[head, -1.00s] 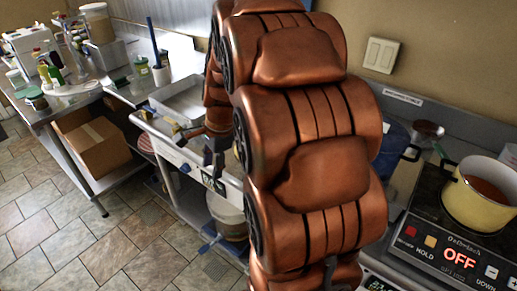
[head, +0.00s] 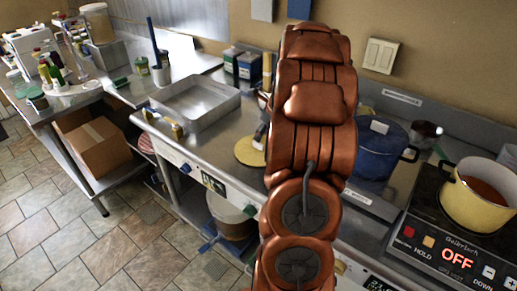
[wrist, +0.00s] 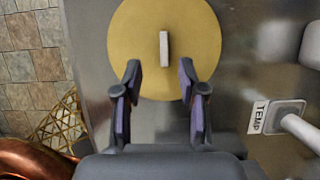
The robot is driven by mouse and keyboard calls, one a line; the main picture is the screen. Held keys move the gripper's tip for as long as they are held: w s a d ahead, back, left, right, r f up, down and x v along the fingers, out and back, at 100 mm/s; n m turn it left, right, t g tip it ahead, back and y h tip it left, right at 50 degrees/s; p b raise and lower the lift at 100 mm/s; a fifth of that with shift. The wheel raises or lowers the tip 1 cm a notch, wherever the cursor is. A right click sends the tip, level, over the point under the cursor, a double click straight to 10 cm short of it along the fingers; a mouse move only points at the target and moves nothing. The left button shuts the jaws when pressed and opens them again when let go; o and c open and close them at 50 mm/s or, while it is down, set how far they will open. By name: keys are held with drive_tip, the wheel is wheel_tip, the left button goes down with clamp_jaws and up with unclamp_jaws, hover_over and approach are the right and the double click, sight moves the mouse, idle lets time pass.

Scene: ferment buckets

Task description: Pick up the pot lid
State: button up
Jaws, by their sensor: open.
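The pot lid is a flat yellow disc with a pale bar handle, lying on the steel counter. In the wrist view the pot lid (wrist: 190,45) is at top centre, handle upright in the picture. In the head view the pot lid (head: 245,152) is partly hidden behind my arm. My gripper (wrist: 160,80) is open and empty, its two fingers spread over the lid's near edge, one on each side of the handle's line. The handle lies just beyond the fingertips. I cannot tell the height above the lid.
A steel tray (head: 205,102) stands left of the lid. A blue pot (head: 380,150) stands right of my arm, near a yellow pot (head: 478,200) on a hot plate (head: 440,235) reading OFF. In the wrist view a TEMP label (wrist: 258,117) and a wire basket (wrist: 58,122) flank my gripper.

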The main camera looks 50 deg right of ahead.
sight(258, 147)
drive_tip(key=shift+d+p+x, duration=0.15)
drive_tip(key=shift+p+x, duration=0.45)
drive_tip(key=shift+x, duration=0.9)
drive_tip(key=shift+d+p+x, duration=0.15)
drive_tip(key=shift+p+x, duration=0.4)
drive_tip(key=shift+x, duration=1)
drive_tip(key=shift+s, duration=0.15)
clamp_jaws()
